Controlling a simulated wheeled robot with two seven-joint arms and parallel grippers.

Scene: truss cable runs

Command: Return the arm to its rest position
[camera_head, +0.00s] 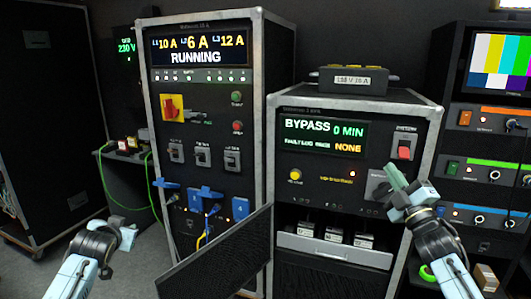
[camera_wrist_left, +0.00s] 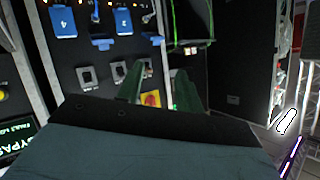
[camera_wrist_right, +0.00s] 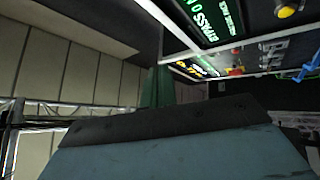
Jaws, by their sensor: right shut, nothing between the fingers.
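My left arm comes in from the lower left of the head view. Its gripper (camera_head: 128,237) is in front of the left cabinet, low and apart from it. In the left wrist view its two green fingers (camera_wrist_left: 158,88) stand apart with nothing between them. My right arm rises from the lower right of the head view. Its gripper (camera_head: 396,177) is in front of the right side of the bypass cabinet, near the red switch; I cannot tell whether it touches the panel. In the right wrist view its green fingers (camera_wrist_right: 156,88) are together and empty.
The left cabinet (camera_head: 205,75) reads RUNNING; blue plugs (camera_head: 205,192) hang on its front. The bypass cabinet (camera_head: 322,190) has an open lower bay. A dark panel (camera_head: 222,262) sticks out between them. A rack (camera_head: 485,150) stands at right. Floor shows at left.

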